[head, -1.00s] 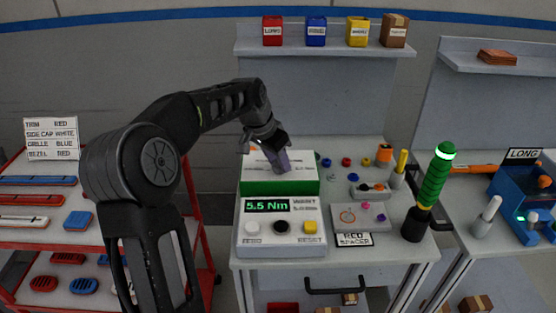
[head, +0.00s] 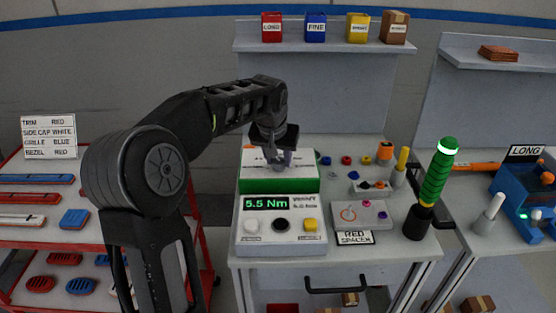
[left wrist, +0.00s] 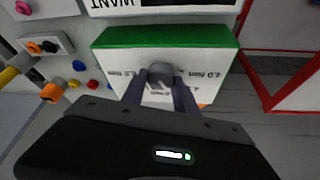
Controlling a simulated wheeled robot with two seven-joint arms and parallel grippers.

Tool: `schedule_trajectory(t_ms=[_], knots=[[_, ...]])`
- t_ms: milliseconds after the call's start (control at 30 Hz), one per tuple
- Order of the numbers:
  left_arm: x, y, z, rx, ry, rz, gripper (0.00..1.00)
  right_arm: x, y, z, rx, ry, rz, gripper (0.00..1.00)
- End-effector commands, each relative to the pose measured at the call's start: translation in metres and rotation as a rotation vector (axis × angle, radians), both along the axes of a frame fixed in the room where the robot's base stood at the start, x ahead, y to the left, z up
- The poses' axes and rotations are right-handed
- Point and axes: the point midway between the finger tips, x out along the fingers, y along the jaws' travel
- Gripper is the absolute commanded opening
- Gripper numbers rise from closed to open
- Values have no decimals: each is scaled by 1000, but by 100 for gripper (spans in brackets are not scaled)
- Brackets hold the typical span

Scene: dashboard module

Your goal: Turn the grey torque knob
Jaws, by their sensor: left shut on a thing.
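The grey torque knob (left wrist: 160,75) sits on the white top of a green-sided box, and shows best in the left wrist view. The box (head: 250,187) stands behind the torque meter in the head view. My left gripper (head: 279,164) points down over the box. In the left wrist view its two fingers (left wrist: 160,84) are on either side of the knob and shut on it. Printed Nm markings flank the knob; some are hidden by the fingers. My right gripper is not in view.
The torque meter (head: 256,233) reads 5.5 Nm in front of the box. To its right are a grey fixture (head: 352,219), small coloured parts, and a green-handled driver (head: 440,175) in a black holder. A red-framed cart (head: 38,240) stands left.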

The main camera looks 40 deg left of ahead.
Motion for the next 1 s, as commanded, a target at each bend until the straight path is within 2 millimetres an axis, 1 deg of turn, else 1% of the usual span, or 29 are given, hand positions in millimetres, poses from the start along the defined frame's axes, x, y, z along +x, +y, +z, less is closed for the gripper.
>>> schedule_trajectory(t_ms=[100, 300, 800, 833, 1000], knots=[[1, -1, -1, 0, -1, 70, 0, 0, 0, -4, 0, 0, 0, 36], [1, -1, 0, -1, 0, 157, 0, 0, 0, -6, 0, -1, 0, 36], [1, -1, 0, 0, 0, 186, 0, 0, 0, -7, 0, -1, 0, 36], [1, -1, 0, 0, 0, 186, 37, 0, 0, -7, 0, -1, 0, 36], [1, -1, 0, -1, -1, 186, 51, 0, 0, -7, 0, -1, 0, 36]])
